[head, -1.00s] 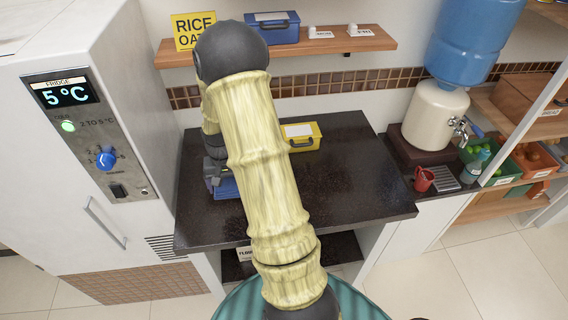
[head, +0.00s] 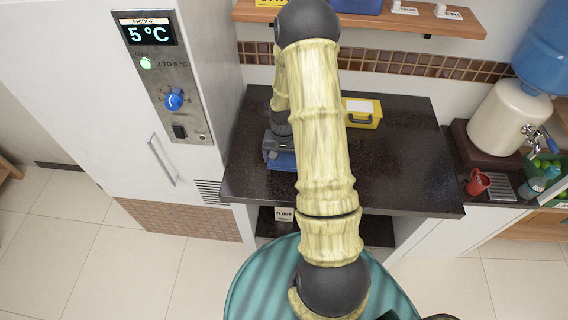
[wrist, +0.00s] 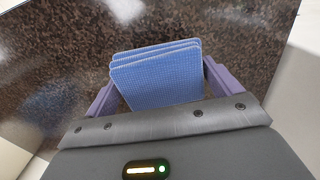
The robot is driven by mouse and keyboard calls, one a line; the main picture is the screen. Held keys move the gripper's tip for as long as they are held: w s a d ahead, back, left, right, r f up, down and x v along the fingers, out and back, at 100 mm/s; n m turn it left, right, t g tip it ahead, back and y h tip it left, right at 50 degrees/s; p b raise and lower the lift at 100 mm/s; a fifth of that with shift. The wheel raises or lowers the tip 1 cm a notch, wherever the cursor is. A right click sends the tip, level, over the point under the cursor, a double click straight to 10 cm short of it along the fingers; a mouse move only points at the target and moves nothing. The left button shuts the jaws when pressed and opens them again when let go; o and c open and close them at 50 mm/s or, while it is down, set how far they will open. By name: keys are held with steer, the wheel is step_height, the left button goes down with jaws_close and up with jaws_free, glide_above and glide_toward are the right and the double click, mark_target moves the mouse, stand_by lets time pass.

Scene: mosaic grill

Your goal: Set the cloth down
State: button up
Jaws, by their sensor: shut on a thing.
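The cloth (wrist: 157,80) is a blue, woven, folded stack of layers. In the wrist view it stands between the two purple fingers of my gripper (wrist: 160,88), which is shut on it. Dark speckled counter surface (wrist: 50,60) shows behind it. In the head view, my gripper (head: 279,147) is low over the left part of the dark counter (head: 400,165), and the cloth (head: 285,161) shows as a blue patch there, partly hidden by my arm. I cannot tell whether the cloth touches the counter.
A yellow box (head: 361,114) stands on the counter behind and right of my gripper. The white fridge (head: 205,60) borders the counter on the left. A red mug (head: 478,183) and a water dispenser (head: 510,115) stand at the right. The counter's right part is clear.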

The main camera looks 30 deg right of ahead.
mark_target(283, 164)
steer(key=shift+f+p, duration=0.55)
steer(key=shift+f, duration=1.45)
steer(key=shift+f, duration=0.2)
steer(key=o, duration=0.7)
steer(key=shift+r, duration=0.15)
step_height(283, 164, up, 12)
steer(key=b, duration=0.3)
steer(key=shift+r, duration=0.1)
steer(key=shift+a, duration=0.1)
